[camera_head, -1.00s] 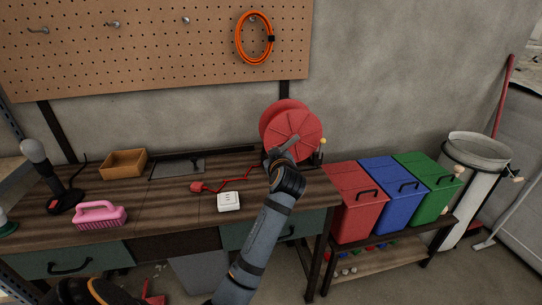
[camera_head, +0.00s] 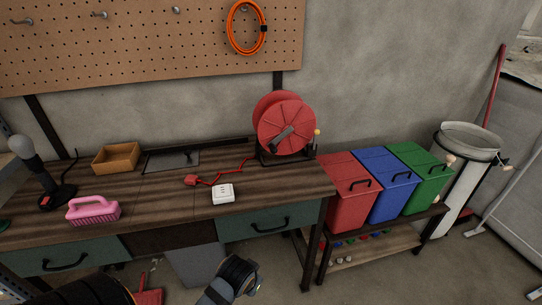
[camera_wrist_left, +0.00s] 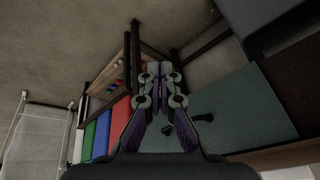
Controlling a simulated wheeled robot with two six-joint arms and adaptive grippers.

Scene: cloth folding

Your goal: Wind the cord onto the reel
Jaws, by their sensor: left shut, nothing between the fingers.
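The red reel (camera_head: 296,112) stands upright on a dark stand at the back right of the workbench. It has a pale crank knob (camera_head: 317,132) on its right side. A red cord (camera_head: 232,171) lies in bends on the bench from the reel to a red plug (camera_head: 196,181). My arm shows low at the bottom of the head view, in front of the bench and apart from the reel. In the left wrist view my left gripper (camera_wrist_left: 160,72) is shut and empty before a green drawer front (camera_wrist_left: 240,105). My right gripper is in neither view.
A white socket box (camera_head: 222,194), a pink brush (camera_head: 92,211) and a wooden tray (camera_head: 116,158) are on the bench. Red (camera_head: 345,190), blue (camera_head: 390,185) and green bins (camera_head: 424,172) stand right of it. An orange coil (camera_head: 231,36) hangs on the pegboard.

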